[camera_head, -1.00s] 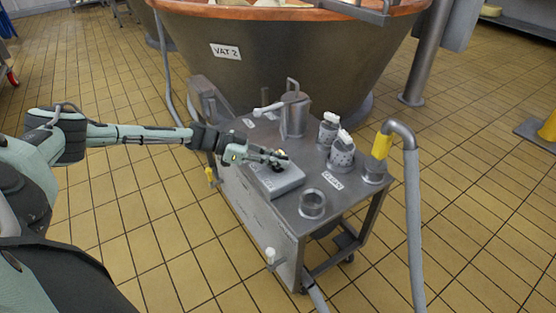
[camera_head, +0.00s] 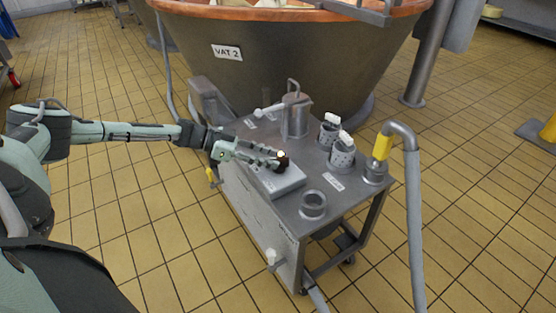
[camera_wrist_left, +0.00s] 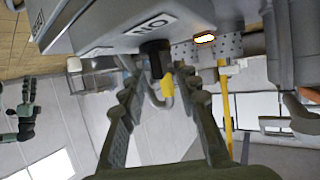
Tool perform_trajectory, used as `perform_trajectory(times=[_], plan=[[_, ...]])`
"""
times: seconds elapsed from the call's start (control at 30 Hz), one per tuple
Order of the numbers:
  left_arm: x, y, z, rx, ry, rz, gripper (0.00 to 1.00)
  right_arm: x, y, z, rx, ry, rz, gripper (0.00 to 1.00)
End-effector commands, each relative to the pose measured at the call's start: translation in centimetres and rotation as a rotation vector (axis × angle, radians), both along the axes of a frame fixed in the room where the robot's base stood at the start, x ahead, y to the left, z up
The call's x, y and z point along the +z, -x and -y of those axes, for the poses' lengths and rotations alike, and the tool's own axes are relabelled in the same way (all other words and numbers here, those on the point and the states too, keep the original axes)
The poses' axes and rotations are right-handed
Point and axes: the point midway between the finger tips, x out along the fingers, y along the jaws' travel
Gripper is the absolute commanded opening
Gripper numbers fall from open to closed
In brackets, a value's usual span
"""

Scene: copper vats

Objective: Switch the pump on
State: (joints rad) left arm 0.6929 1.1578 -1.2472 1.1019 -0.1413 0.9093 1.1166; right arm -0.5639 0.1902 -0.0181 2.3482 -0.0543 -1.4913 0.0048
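A grey switch box (camera_head: 282,181) lies on top of the steel pump cart, with a black knob (camera_head: 282,164) on it. In the left wrist view the black knob (camera_wrist_left: 155,56) is beside an upside-down "ON" label (camera_wrist_left: 151,24). A second label left of it is too slanted to read. My left gripper (camera_head: 272,158) is at the knob. In the left wrist view its two fingers (camera_wrist_left: 157,82) are spread apart, with the knob between and just beyond the tips. I cannot tell whether either finger touches it.
The cart top (camera_head: 262,136) also bears a metal cylinder with a lever (camera_head: 295,116), perforated cups (camera_head: 342,155), an open pipe stub (camera_head: 313,206) and a hose with a yellow band (camera_head: 382,147). A large vat (camera_head: 285,60) stands behind. The tiled floor (camera_head: 150,220) at left is clear.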

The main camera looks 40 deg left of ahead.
Motion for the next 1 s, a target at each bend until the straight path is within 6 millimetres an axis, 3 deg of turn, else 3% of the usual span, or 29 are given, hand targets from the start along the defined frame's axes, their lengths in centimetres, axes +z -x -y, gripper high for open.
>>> perform_trajectory(times=[0.2, 0.4, 1.0], plan=[[1.7, 2.8, -3.7, 0.001, -0.003, -0.003, 0.31, 0.1, -0.1, 0.0, 0.0, 0.0, 0.002, 0.4], [2.9, 4.3, -5.7, 0.0, -0.001, -0.001, 0.31, 0.1, -0.1, 0.0, 0.001, 0.0, 0.003, 0.4], [3.3, 4.7, -6.3, -0.001, 0.0, 0.0, 0.31, 0.1, -0.1, -0.1, 0.001, 0.0, 0.004, 0.4]])
